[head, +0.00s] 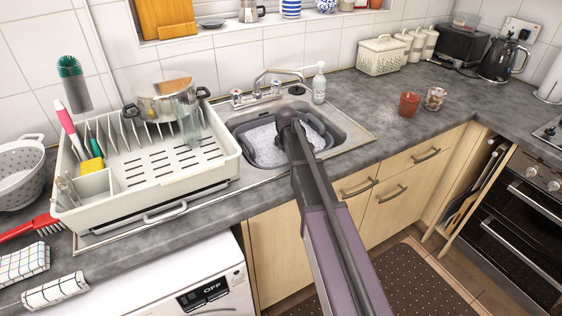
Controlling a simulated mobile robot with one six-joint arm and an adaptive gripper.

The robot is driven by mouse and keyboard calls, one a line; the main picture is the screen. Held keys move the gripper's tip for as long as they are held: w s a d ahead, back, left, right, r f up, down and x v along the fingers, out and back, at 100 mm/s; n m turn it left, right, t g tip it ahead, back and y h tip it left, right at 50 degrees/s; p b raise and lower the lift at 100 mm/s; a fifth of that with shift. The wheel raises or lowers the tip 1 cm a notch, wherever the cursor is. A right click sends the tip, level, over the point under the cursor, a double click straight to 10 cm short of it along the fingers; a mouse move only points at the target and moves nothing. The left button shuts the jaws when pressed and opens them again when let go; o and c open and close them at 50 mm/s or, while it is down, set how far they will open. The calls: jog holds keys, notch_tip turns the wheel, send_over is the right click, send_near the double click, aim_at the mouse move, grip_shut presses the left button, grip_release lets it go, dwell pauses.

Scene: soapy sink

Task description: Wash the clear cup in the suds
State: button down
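The sink (345,127) holds a dark grey basin (318,130) filled with white suds (262,142). My arm reaches in from the bottom of the picture, and my gripper (289,122) is over or in the basin. Its fingers are hidden or too small to make out, so I cannot tell whether it is open or shut, or holds anything. A clear, greenish glass cup (191,130) shows at the right part of the white dish rack (222,150). No cup is visible in the suds; part of the basin is hidden behind my arm.
A steel pot (165,104) sits on the rack's back. A tap (262,88) and soap bottle (319,84) stand behind the sink. A red-brown cup (409,104) and a patterned glass (435,98) stand on the counter to the right. The counter right of the sink is mostly clear.

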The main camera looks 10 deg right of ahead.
jog(key=shift+w+d, duration=0.25)
jog(key=shift+d, duration=0.5)
jog(key=shift+a, duration=0.1)
jog(key=shift+s+a, duration=0.3)
jog(key=shift+a, duration=0.5)
jog(key=shift+s+a, duration=0.25)
jog(key=shift+a, duration=0.55)
jog(key=shift+d, duration=0.1)
jog(key=shift+w+d, duration=0.3)
jog(key=shift+d, duration=0.5)
jog(key=shift+w+d, duration=0.25)
jog(key=shift+d, duration=0.55)
jog(key=shift+a, duration=0.1)
jog(key=shift+s+a, duration=0.3)
jog(key=shift+a, duration=0.5)
jog(key=shift+s+a, duration=0.25)
jog(key=shift+a, duration=0.55)
